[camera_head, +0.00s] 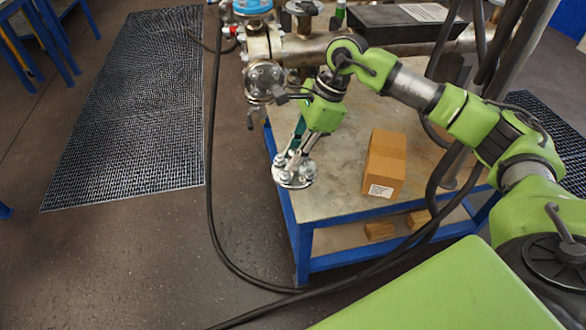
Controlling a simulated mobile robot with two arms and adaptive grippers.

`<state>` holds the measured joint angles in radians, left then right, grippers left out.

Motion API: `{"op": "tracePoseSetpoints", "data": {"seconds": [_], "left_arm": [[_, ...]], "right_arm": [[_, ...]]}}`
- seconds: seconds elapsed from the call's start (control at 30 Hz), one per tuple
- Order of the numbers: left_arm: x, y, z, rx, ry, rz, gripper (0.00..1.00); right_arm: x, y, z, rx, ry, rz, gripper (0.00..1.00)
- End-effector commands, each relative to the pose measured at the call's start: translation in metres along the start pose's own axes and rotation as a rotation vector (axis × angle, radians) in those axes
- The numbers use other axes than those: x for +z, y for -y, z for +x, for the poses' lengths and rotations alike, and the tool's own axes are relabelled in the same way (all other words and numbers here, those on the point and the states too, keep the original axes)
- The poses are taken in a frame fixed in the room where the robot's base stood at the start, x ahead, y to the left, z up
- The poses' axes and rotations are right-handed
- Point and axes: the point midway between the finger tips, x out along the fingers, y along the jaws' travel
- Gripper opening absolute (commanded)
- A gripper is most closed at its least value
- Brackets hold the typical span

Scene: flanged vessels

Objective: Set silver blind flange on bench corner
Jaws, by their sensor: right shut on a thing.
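The silver blind flange (295,177) is a shiny round disc at the front left corner of the bench (335,195), which has a grey top and a blue frame. My right gripper (291,158) points down from above and is shut on the flange. The flange lies flat or nearly so at the bench edge; I cannot tell whether it touches the top. My left gripper is not in view.
A cardboard box (385,163) stands on the bench right of the flange. Flanged silver pipework (300,48) runs along the back. A black hose (211,200) hangs past the bench's left side. Floor grating (135,110) lies at left.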

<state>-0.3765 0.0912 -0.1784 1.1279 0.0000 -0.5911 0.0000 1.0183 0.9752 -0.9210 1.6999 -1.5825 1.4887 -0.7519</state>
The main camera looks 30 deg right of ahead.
Motion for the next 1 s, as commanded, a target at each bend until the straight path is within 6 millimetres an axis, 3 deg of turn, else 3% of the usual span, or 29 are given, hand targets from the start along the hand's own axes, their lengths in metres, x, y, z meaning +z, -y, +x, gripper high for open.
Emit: {"op": "tracePoseSetpoints", "data": {"seconds": [0.03, 0.6, 0.8, 1.0], "left_arm": [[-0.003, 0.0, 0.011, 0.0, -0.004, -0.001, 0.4], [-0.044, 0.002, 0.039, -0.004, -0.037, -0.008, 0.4], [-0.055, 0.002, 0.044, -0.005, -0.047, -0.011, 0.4], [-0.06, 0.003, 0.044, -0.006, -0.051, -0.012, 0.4]], "right_arm": [[-0.008, 0.008, 0.011, -0.038, 0.004, 0.078, 0.0], [-0.096, 0.082, 0.06, -0.417, 0.005, 0.991, 0.0], [-0.13, 0.101, 0.07, -0.534, 0.005, 1.273, 0.0], [-0.151, 0.111, 0.073, -0.602, 0.005, 1.442, 0.0]]}}
